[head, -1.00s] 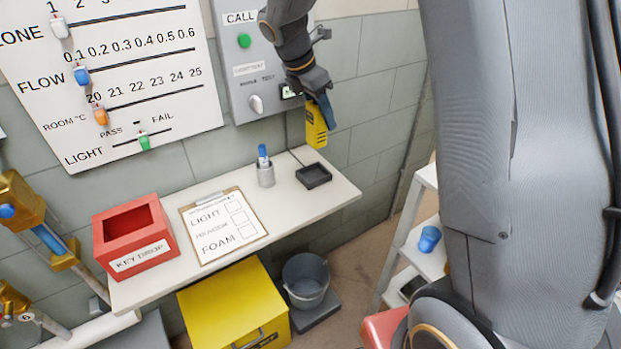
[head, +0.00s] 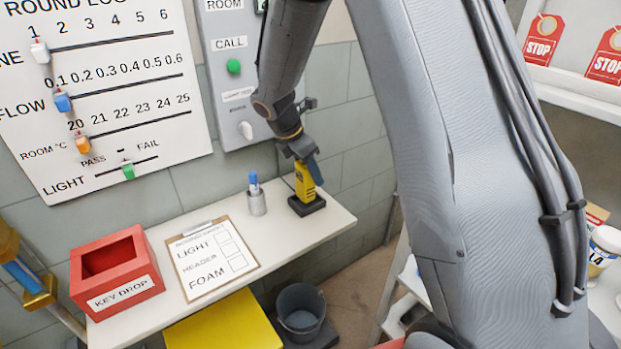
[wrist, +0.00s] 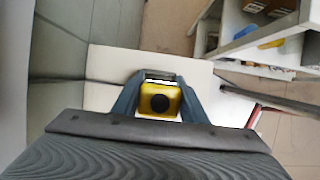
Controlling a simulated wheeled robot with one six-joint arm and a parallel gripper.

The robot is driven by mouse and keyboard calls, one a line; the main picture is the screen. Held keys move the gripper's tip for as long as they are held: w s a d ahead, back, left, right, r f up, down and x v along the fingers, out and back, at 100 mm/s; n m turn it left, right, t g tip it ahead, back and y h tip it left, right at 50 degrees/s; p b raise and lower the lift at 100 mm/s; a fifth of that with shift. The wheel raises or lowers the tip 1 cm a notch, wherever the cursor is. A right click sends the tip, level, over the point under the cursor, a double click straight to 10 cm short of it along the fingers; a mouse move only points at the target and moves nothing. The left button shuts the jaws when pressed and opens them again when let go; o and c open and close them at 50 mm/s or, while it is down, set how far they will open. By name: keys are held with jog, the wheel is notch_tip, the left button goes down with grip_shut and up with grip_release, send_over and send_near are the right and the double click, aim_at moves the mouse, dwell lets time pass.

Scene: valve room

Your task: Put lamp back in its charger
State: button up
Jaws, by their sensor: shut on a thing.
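The yellow lamp (head: 305,184) stands upright with its lower end at the black charger (head: 307,205) on the white shelf. It looks to be in or on the charger; the exact fit at the base is too small to tell. My gripper (head: 308,172) is shut on the lamp's upper part from above. In the wrist view the lamp (wrist: 160,100) shows its yellow end with a dark round spot, between the two blue fingers of my gripper (wrist: 160,92). The charger is hidden in the wrist view.
A grey pen cup (head: 256,203) with a blue pen stands just left of the charger. A clipboard (head: 212,256) and a red key drop box (head: 116,272) lie further left on the shelf (head: 285,237). The wall panel (head: 236,100) is behind my arm.

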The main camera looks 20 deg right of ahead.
jog(key=shift+f, duration=1.1)
jog(key=shift+f, duration=0.15)
jog(key=o, duration=1.3)
jog(key=b+v, duration=0.2)
jog(key=v, duration=0.9)
jog(key=s+d+f+m+y, duration=0.1)
jog(key=s+f+m+y, duration=0.1)
jog(key=s+m, duration=0.8)
jog(key=s+d+f+m+y, duration=0.1)
jog(key=s+f+m, duration=0.3)
jog(key=s+m, duration=0.7)
jog(key=s+y, duration=0.1)
jog(key=s, duration=0.2)
jog(key=shift+d+m+g, duration=0.25)
jog(key=shift+m+g, duration=0.05)
jog(key=shift+g, duration=0.1)
